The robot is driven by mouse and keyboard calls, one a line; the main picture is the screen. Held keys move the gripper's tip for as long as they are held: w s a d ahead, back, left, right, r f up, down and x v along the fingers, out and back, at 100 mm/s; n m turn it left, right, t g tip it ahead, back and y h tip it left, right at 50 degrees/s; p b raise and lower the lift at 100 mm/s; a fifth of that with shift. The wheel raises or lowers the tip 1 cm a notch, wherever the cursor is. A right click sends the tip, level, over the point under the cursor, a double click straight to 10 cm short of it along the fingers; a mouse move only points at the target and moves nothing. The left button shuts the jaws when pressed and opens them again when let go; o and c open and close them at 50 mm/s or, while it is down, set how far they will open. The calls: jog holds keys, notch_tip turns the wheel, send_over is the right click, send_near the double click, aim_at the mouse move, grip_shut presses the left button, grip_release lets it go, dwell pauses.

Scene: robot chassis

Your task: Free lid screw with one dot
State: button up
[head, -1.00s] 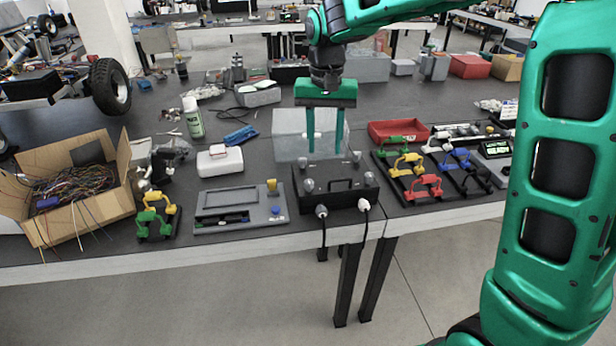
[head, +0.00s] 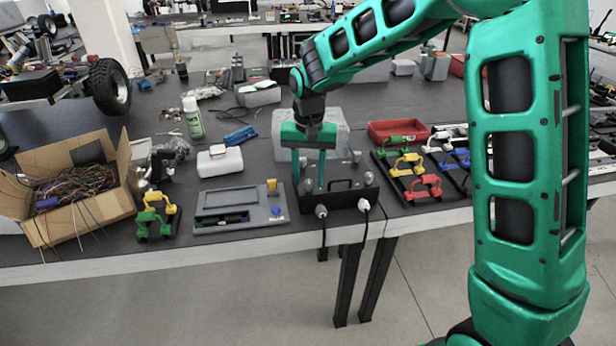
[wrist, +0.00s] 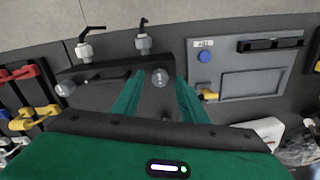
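The black chassis box (head: 345,200) stands at the table's front edge with a dark handle on its lid. Grey knob-like lid screws sit near its corners, including one at front right (head: 368,178). My gripper (head: 310,186) points down over the box's front left corner. In the wrist view my gripper (wrist: 160,76) is open, its green fingers on either side of one lid screw (wrist: 160,78), with gaps showing. Another screw (wrist: 66,87) is to the left there. The dots on the screws are too small to read.
Two cables plug into the box front, one at a white connector (head: 364,206). A grey panel device (head: 240,208) lies left of the box, and racks of coloured handles (head: 422,187) lie right.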

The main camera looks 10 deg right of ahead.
jog(key=shift+f, duration=0.25)
grip_shut()
